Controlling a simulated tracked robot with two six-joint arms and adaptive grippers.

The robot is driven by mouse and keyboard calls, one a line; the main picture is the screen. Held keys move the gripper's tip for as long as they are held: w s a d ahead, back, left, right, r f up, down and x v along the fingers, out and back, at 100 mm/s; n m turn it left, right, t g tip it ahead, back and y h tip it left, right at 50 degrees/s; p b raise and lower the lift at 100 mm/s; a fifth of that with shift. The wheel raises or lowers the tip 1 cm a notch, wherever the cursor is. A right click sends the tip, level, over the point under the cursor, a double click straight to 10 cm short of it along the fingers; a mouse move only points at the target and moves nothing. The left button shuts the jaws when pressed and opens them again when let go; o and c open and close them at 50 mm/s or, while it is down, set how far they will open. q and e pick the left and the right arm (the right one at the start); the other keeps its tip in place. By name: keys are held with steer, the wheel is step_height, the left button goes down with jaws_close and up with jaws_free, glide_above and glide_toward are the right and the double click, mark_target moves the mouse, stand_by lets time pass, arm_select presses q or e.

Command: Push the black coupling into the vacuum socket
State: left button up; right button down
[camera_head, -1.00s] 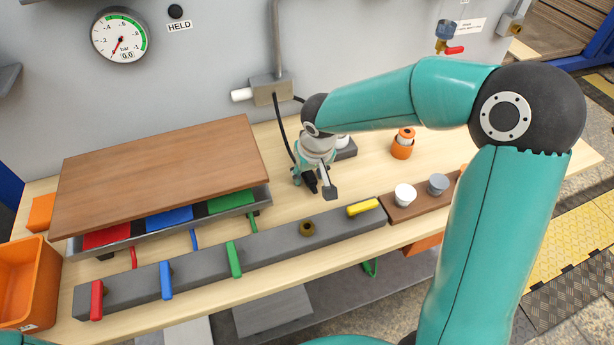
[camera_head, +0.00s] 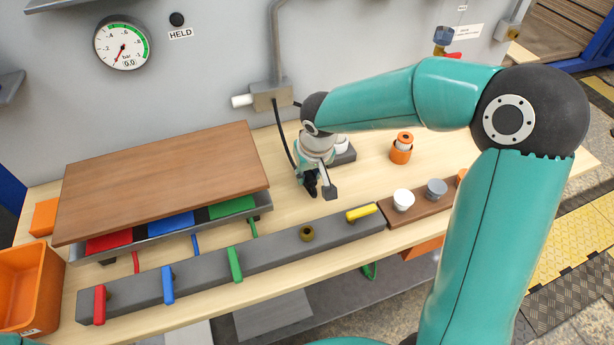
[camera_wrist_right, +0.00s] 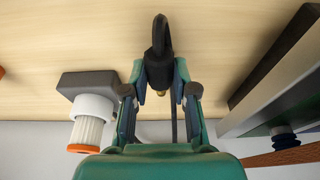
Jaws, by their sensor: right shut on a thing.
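My right gripper (camera_head: 312,180) is above the bench, behind the grey bar. In the right wrist view the gripper (camera_wrist_right: 160,98) is shut on the black coupling (camera_wrist_right: 159,66), with a little brass showing between the fingers. In the head view the coupling is largely hidden by the gripper. The vacuum socket, a brass ring (camera_head: 307,233), sits on top of the grey bar (camera_head: 273,246), nearer the front edge and apart from the coupling. My left gripper is out of view.
A brown board (camera_head: 160,180) lies over a tray with red, blue and green pads at left. The bar carries red, blue, green and yellow levers (camera_head: 361,212). A white cylinder (camera_wrist_right: 92,120) on a dark block stands close beside the gripper. A gauge (camera_head: 122,45) reads near zero.

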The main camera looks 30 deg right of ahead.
mark_target(309, 174)
steer(key=shift+r+p, duration=1.5)
steer(key=shift+r, duration=1.1)
